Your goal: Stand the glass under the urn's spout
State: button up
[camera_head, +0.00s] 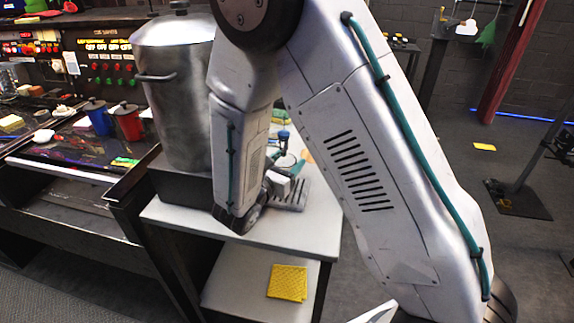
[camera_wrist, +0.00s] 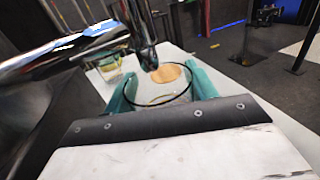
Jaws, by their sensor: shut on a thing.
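The big steel urn (camera_head: 178,100) stands on the white side table. Its shiny spout (camera_wrist: 148,50) shows in the wrist view, pointing down. The spout tip appears over the glass's opening, at the back part of the rim; the exact height gap is unclear. The clear glass (camera_wrist: 150,98) is upright between the teal fingers of my gripper (camera_wrist: 160,76), which is shut on it. In the head view the glass (camera_head: 286,160) is partly hidden by my arm.
A round orange-brown piece (camera_wrist: 168,73) shows behind the glass. A yellow cloth (camera_head: 287,282) lies on the lower shelf. Blue (camera_head: 99,117) and red (camera_head: 128,122) lidded cups stand on the counter at left. The white tabletop's front (camera_head: 290,236) is clear.

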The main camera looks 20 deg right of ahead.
jog(key=shift+w+d+f, duration=0.2)
jog(key=shift+w, duration=0.05)
jog(key=shift+f, duration=0.55)
jog(key=shift+f, duration=0.1)
jog(key=o, duration=1.2)
jog(key=shift+c, duration=0.2)
jog(key=v, duration=0.7)
jog(key=shift+s+a, duration=0.2)
jog(key=shift+a, duration=0.05)
